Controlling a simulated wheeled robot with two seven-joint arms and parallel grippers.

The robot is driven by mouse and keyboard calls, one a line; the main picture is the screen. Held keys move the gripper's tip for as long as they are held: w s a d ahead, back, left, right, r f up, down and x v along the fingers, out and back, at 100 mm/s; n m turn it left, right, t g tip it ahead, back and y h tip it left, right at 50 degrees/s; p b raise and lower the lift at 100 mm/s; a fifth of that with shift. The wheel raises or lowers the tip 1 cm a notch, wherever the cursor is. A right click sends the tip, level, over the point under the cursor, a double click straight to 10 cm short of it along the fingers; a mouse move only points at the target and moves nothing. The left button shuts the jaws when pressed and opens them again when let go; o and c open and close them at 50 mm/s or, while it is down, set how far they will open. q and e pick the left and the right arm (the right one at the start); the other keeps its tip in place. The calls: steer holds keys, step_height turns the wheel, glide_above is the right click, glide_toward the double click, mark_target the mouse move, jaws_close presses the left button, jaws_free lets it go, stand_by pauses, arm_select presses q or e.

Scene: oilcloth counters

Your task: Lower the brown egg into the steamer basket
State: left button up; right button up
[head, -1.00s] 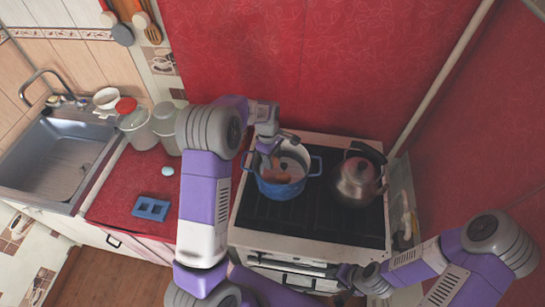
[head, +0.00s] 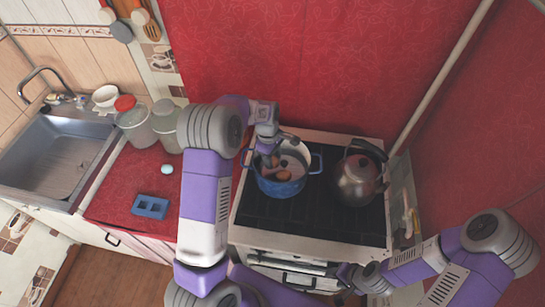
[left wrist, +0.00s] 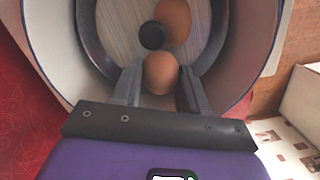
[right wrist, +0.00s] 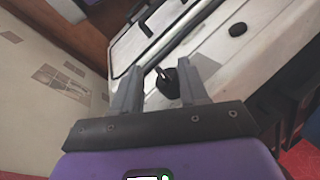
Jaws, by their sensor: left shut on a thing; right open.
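My left gripper (left wrist: 160,88) is shut on a brown egg (left wrist: 160,73) inside the blue pot (head: 280,188) on the stove. The steamer basket, with a grey floor (left wrist: 118,25) and a dark knob (left wrist: 152,35), sits in the pot. The held egg is over the basket floor on the near side of the knob; I cannot tell whether it touches the floor. Another brown egg (left wrist: 175,18) lies in the basket beyond the knob. My right gripper (right wrist: 160,88) is open and empty before the stove's front.
A kettle (head: 358,182) stands on the stove right of the pot. On the red counter left are a blue egg holder (head: 151,207), a pale egg (head: 167,169) and lidded jars (head: 136,124). The sink (head: 52,160) is further left. The pot wall surrounds my left fingers.

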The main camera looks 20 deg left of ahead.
arm_select(q)
steer(key=shift+f+b, duration=0.95)
steer(key=shift+f, duration=0.6)
stand_by(0.5)
steer(key=o, duration=0.8)
steer(key=shift+c, duration=0.2)
steer(key=r, duration=0.5)
steer(key=a+r, duration=0.1)
steer(key=r, duration=0.1)
steer(key=shift+w+r, duration=0.1)
steer(key=shift+r, duration=0.2)
steer(key=shift+d, duration=0.1)
